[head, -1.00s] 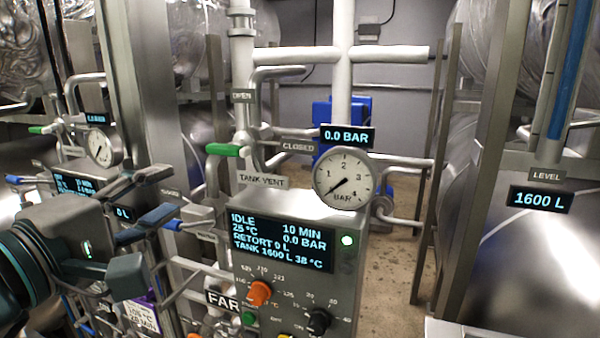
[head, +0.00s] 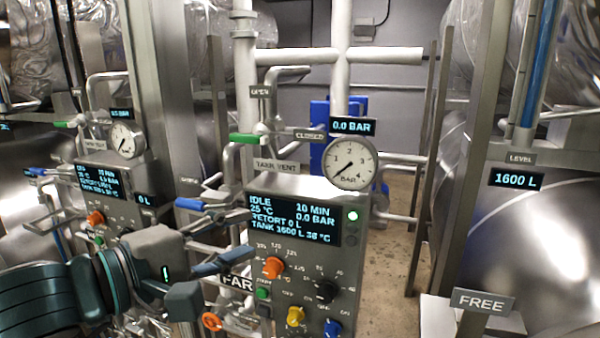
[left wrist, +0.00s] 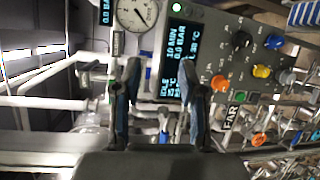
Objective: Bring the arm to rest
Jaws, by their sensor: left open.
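My left gripper (head: 226,278) is in the lower left of the head view, with its dark fingers spread apart and nothing between them. It is in front of and left of the near control panel (head: 352,285), overlapping the FAR label (head: 237,284) in the picture. In the left wrist view, the open fingers (left wrist: 162,85) point toward the same panel, which appears turned sideways at the upper right (left wrist: 222,20). Whether a fingertip touches anything cannot be told. My right gripper is in neither view.
A green-handled valve (head: 244,138) and a blue-handled valve (head: 189,204) are on nearby pipes. A FREE sign (head: 482,302) stands at the lower right. Floor shows between panel and right-hand tank.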

